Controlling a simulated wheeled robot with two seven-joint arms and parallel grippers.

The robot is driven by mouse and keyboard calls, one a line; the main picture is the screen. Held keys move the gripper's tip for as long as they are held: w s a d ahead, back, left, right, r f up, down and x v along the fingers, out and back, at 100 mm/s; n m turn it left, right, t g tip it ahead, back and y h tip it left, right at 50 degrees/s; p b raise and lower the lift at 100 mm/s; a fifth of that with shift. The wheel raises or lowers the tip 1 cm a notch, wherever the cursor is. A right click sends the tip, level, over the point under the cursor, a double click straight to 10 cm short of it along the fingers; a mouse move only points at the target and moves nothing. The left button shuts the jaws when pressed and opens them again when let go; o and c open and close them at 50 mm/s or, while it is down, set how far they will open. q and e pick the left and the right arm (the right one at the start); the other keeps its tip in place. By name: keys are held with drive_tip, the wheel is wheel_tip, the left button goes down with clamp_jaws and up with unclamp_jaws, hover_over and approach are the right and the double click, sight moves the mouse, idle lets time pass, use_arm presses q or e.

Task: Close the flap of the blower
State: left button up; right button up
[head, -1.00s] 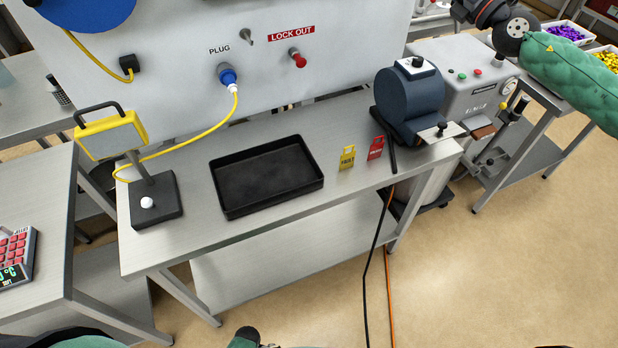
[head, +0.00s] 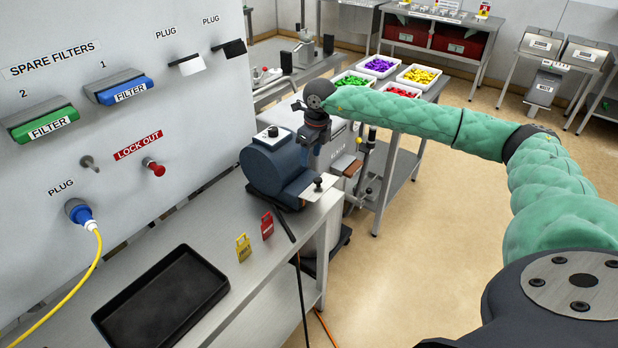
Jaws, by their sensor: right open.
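The blower (head: 268,163) is a dark blue rounded housing with a white-topped black knob, at the far end of the grey bench. A light metal plate (head: 328,189) with a small black knob (head: 318,184), apparently the flap, sticks out at its lower right. My right gripper (head: 313,143) is open and points down beside the blower's right side, above the plate. Its fingertips are small and dark, and I cannot tell whether they touch anything. My left gripper is not in view.
A black tray (head: 163,297), a yellow tag (head: 243,248) and a red tag (head: 267,225) are on the bench. A black bar (head: 284,224) lies by the blower. A wall panel (head: 130,190) with plug and filters stands left. A side table with colored bins is behind.

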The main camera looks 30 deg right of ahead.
sight(318, 179)
drive_tip(key=shift+s+d+g+h, duration=0.45)
drive_tip(key=shift+s+d, duration=0.2)
drive_tip(key=shift+s, duration=0.2)
drive_tip(key=shift+f, duration=0.25)
wheel_tip(318, 179, down, 2)
drive_tip(key=shift+s+f+p, duration=0.1)
drive_tip(key=shift+f+p, duration=0.1)
drive_tip(key=shift+p, duration=1)
wheel_tip(318, 179, down, 4)
drive_tip(key=shift+r+p, duration=0.25)
drive_tip(key=shift+p, duration=0.65)
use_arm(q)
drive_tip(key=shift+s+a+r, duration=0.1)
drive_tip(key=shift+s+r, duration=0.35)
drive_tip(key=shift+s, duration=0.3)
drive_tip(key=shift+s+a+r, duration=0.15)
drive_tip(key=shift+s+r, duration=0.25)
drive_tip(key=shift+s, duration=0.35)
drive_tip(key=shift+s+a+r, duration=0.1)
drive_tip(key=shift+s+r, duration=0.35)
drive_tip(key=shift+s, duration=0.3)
use_arm(e)
drive_tip(key=shift+f, duration=0.8)
drive_tip(key=shift+c, duration=0.2)
drive_tip(key=c, duration=1)
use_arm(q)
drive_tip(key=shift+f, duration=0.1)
use_arm(e)
drive_tip(key=shift+o, duration=0.2)
